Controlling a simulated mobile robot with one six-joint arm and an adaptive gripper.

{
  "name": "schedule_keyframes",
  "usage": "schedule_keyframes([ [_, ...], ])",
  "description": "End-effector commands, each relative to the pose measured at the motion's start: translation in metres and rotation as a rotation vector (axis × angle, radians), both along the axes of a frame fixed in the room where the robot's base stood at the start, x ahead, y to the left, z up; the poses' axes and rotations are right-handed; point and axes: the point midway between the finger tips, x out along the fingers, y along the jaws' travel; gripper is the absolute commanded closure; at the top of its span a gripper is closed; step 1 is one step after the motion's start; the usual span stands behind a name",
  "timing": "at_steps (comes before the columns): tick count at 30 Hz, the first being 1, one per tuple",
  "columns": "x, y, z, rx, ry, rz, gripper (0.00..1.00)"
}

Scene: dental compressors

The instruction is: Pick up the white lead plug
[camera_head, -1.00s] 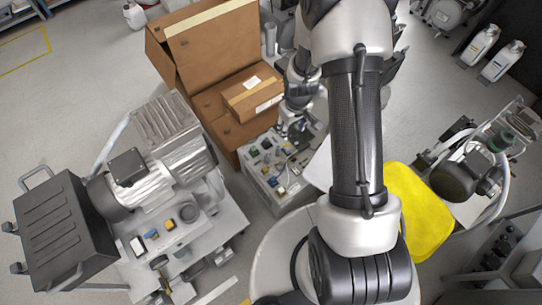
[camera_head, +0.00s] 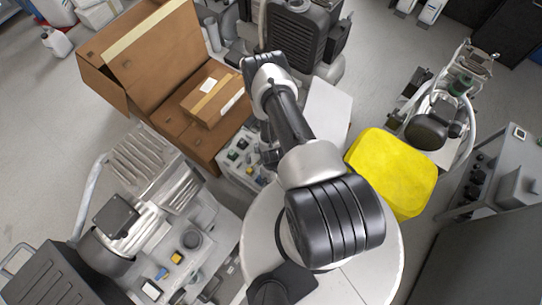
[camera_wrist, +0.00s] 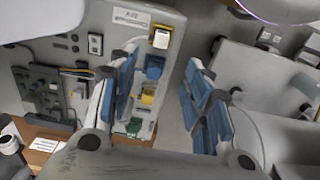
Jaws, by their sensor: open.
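In the wrist view a row of coloured sockets or plugs runs down the right edge of a light grey panel (camera_wrist: 55,55). The white plug (camera_wrist: 160,38) sits at its top end, in a yellowish surround. Below it are a blue one (camera_wrist: 154,66), a yellow one (camera_wrist: 148,95) and a green one (camera_wrist: 134,127). The left finger covers part of the panel. In the head view the same panel (camera_head: 240,158) is partly hidden by my arm.
An open cardboard box (camera_head: 120,70) with a smaller carton (camera_head: 213,95) stands behind the panel. A compressor (camera_head: 150,220) is at left. A yellow padded seat (camera_head: 395,170) is at right. A dark unit (camera_head: 300,35) stands at the back.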

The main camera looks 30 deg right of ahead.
Motion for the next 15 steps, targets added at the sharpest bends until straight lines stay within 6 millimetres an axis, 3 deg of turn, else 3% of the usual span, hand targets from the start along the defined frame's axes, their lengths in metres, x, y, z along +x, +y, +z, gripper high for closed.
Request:
schedule_keyframes([
  [1,-0.001,0.000,-0.016,0.001,0.001,0.000,0.55],
  [6,-0.001,0.000,-0.052,0.000,0.000,0.000,0.55],
  [10,0.000,0.000,-0.069,0.000,0.000,0.000,0.55],
  [15,0.000,0.000,-0.076,0.000,0.001,0.000,0.55],
])
